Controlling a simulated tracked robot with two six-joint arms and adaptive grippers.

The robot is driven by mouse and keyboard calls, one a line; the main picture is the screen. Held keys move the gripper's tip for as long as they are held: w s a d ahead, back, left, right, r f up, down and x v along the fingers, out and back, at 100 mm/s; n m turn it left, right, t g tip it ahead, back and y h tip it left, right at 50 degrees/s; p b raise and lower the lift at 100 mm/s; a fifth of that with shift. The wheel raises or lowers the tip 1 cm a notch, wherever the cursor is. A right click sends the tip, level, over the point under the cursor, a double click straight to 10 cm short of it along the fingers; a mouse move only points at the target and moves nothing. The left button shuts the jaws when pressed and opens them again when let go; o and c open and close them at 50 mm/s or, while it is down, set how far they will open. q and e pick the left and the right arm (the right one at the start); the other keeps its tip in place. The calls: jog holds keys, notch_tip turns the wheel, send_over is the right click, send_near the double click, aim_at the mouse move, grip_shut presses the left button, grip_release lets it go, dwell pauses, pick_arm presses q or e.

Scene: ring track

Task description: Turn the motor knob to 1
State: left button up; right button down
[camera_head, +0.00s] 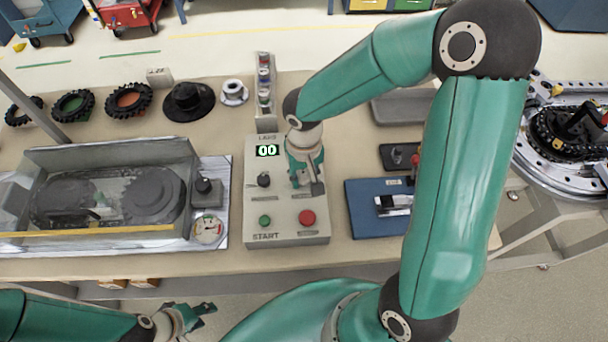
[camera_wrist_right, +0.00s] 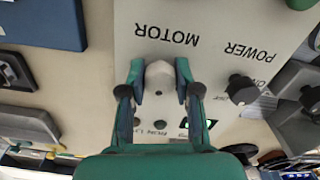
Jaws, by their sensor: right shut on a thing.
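The control box (camera_head: 285,236) stands mid-table, and its display (camera_head: 267,151) reads 00. My right gripper (camera_head: 312,188) reaches down over its right half and hides the motor knob in the head view. In the right wrist view the pale motor knob (camera_wrist_right: 159,77) sits by the MOTOR label, with my right gripper's fingers (camera_wrist_right: 160,70) shut on its two sides. The knob's pointer and scale are not readable. The black power knob (camera_head: 264,180) is to the left; it also shows in the right wrist view (camera_wrist_right: 241,89). My left gripper (camera_head: 200,314) is empty and open before the table.
A green button (camera_head: 265,221) and a red button (camera_head: 306,218) are on the box's front part. A clear-covered machine (camera_head: 110,160) stands to the left, and a blue plate (camera_head: 367,224) lies to the right. Tyres and a black hat-shaped part (camera_head: 188,101) lie at the back.

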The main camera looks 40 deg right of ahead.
aim_at(304, 176)
jog(key=n+b, duration=0.1)
jog(key=n, duration=0.2)
jog(key=shift+n, duration=2.5)
jog(key=c, duration=0.8)
grip_release()
jog(key=shift+r, duration=0.1)
notch_tip(304, 176, up, 12)
